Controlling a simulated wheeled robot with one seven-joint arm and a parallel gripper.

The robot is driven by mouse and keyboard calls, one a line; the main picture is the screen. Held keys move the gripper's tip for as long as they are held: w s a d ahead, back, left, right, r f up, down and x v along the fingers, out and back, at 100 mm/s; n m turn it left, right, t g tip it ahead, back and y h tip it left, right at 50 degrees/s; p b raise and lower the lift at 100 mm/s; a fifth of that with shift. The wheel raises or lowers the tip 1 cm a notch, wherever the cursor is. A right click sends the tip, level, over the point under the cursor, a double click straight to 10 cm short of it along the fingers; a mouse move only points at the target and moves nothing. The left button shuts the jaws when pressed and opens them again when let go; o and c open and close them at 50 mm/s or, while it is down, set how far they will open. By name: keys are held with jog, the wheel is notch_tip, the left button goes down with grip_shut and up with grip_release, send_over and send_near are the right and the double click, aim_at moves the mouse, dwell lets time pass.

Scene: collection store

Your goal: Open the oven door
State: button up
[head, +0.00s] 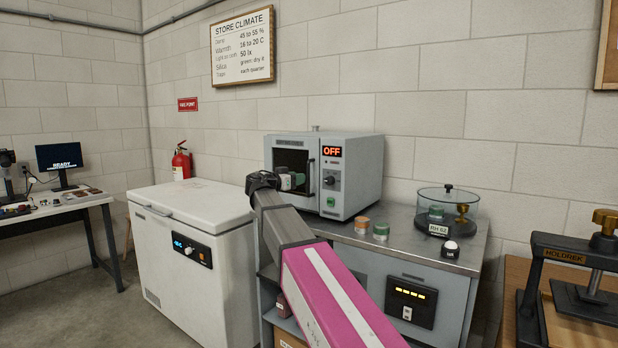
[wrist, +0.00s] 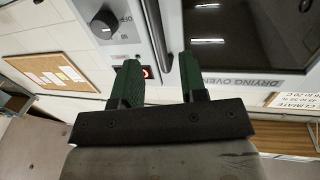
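The drying oven (head: 351,178) is a grey box on the metal cabinet, with a red OFF display and a knob on its right panel. Its dark-windowed door (head: 291,157) looks shut. The dark upright door handle (head: 311,177) is at the door's right side; the handle also shows in the wrist view (wrist: 157,38), and the door window fills the upper right there. My gripper (head: 293,182) is in front of the door, near the handle. In the wrist view its green fingers (wrist: 160,70) are apart, with the handle's line running between them; contact cannot be told.
A white chest freezer (head: 190,215) stands left of the cabinet (head: 445,250). Small round tins (head: 381,231) and a glass desiccator (head: 447,205) stand on the cabinet top right of my arm. A black press (head: 580,285) is at the far right.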

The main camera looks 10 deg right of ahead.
aim_at(308, 192)
jog(key=x, duration=0.6)
jog(key=shift+w+d, duration=0.1)
jog(key=shift+d, duration=0.1)
grip_shut()
